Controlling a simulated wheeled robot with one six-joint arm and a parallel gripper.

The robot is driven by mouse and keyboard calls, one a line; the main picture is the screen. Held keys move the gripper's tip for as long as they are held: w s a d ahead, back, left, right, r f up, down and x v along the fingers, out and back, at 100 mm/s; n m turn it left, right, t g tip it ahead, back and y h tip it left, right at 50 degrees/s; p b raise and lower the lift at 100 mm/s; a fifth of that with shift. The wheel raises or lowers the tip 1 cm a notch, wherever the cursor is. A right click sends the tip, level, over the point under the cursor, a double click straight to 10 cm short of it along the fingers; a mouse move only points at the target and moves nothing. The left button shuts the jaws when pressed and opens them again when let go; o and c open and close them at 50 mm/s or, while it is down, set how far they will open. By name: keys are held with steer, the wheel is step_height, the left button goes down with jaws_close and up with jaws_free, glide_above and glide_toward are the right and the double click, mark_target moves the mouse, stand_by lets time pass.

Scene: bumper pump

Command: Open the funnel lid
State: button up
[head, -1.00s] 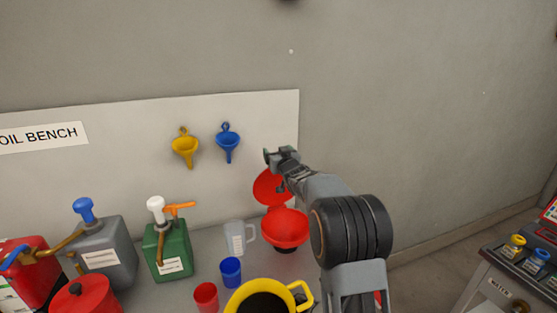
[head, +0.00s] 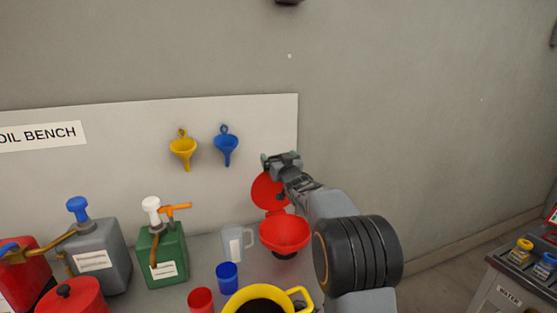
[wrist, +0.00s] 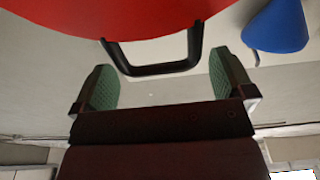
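The red funnel (head: 285,234) stands on the bench, its bowl open to view. Its round red lid (head: 267,190) is raised, standing up at the back of the bowl. In the wrist view the lid (wrist: 110,15) fills the top left, with its black handle (wrist: 155,69) below. My gripper (head: 281,161) is at the lid's upper edge in the head view. In the wrist view my gripper (wrist: 163,86) has its two green-padded fingers wide apart, around or just short of the handle. Nothing is clamped between them.
A clear measuring jug (head: 236,243), a blue cup (head: 227,277), a red cup (head: 201,299) and a yellow container (head: 262,300) stand left of and in front of the funnel. Pump cans stand further left. A yellow funnel (head: 183,148) and a blue funnel (head: 226,147) hang on the wall board.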

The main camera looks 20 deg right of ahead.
steer(key=s+f+b, duration=0.2)
steer(key=s+b, duration=0.1)
steer(key=s, duration=1)
steer(key=shift+s+f, duration=0.2)
steer(key=shift+s, duration=0.15)
